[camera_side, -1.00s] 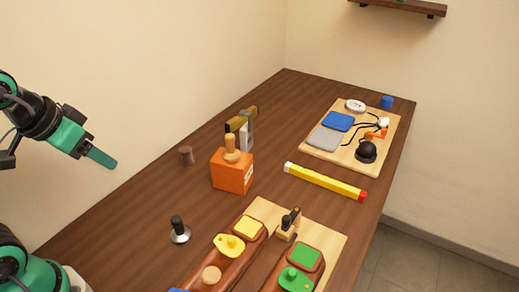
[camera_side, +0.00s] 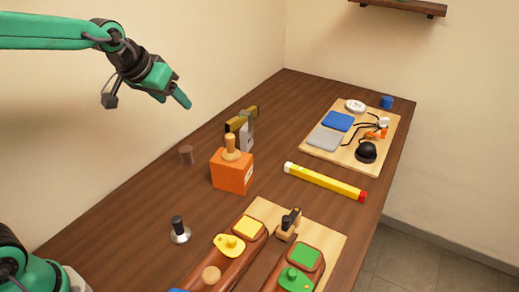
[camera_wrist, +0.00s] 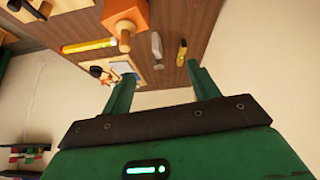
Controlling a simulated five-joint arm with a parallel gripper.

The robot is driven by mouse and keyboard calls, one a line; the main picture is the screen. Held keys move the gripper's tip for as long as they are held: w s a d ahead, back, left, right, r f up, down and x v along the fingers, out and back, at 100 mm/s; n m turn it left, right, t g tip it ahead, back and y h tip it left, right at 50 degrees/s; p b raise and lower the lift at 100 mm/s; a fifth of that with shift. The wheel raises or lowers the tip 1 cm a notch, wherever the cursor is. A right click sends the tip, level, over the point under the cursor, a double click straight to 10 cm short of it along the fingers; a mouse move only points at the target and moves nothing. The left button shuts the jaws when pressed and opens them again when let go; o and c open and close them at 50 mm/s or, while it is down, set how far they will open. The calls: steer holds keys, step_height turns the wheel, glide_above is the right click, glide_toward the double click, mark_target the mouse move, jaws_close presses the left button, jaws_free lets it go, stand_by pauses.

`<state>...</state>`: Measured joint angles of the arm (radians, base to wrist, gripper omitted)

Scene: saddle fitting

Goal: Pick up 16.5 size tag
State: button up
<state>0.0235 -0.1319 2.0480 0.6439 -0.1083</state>
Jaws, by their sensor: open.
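No number 16.5 is legible, so I cannot tell for certain which object is the size tag. An orange block (camera_side: 232,172) with a wooden knob on top carries a small white label (camera_side: 249,175), too small to read. The block also shows at the top of the wrist view (camera_wrist: 125,17). My gripper (camera_side: 182,97) is in the air, up and left of the block in the side view. In the wrist view its two green fingers (camera_wrist: 158,70) stand apart with nothing held between them.
Behind the block stands a grey and olive tool (camera_side: 245,130). A yellow bar (camera_side: 325,181) lies to the right. A far board (camera_side: 310,155) holds pads and a black dome. Brown trays (camera_side: 246,258) with yellow and green pieces sit in front. A black-handled tamper (camera_side: 179,230) stands at left.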

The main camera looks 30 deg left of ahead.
steer(key=w+d+f, duration=0.1)
steer(key=w+f, duration=0.3)
steer(key=w, duration=0.7)
steer(key=n+t, duration=0.1)
glide_toward(245, 113)
steer(key=x, duration=0.3)
steer(key=shift+x, duration=1.3)
steer(key=shift+a, duration=0.15)
steer(key=shift+x, duration=2.6)
steer(key=shift+c, duration=0.4)
jaws_close()
steer(key=shift+r, duration=0.1)
